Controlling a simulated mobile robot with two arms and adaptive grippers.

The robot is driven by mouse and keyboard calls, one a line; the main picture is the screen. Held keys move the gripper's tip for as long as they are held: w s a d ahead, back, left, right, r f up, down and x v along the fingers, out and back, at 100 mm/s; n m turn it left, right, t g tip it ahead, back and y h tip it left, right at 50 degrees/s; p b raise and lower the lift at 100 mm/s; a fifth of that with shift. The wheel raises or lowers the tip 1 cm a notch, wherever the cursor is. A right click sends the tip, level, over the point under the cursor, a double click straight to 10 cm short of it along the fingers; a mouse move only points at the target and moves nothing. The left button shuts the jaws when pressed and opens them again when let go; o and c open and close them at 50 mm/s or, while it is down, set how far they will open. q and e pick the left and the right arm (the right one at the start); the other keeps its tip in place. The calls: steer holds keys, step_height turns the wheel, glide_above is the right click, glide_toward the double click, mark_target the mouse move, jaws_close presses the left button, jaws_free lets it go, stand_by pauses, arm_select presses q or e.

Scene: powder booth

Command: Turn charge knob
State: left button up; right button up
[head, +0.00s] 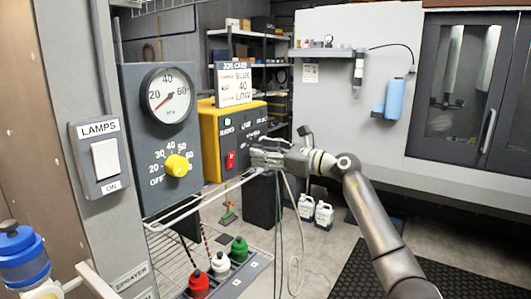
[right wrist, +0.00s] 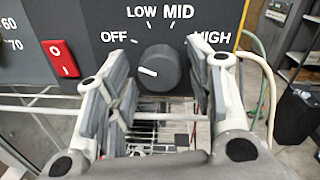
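The charge knob (right wrist: 158,70) is a round dark grey knob on the black face of a yellow-edged box (head: 210,140). OFF, LOW, MID and HIGH are printed around it. A white line on the knob points left, toward the OFF side. My right gripper (right wrist: 165,75) is open, one finger on each side of the knob in the right wrist view. I cannot tell whether the fingers touch it. In the head view my right gripper (head: 268,156) is at the box's face and the knob is hidden. My left gripper is not in view.
A job card (head: 234,84) on the box reads BLUE, 40 and LOW. A red switch (head: 230,160) is left of the gripper. A gauge panel (head: 150,120) with a yellow knob (head: 177,166) stands nearer. A wire rack holds red (head: 198,284), white and green-capped containers below.

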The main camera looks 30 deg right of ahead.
steer(key=c, duration=0.7)
steer(key=shift+m, duration=0.3)
steer(key=shift+d+m+p, duration=0.1)
steer(key=shift+m+p, duration=1.15)
steer(key=shift+m, duration=2.85)
steer(key=shift+t, duration=0.3)
steer(key=o, duration=0.9)
steer(key=shift+o, duration=0.7)
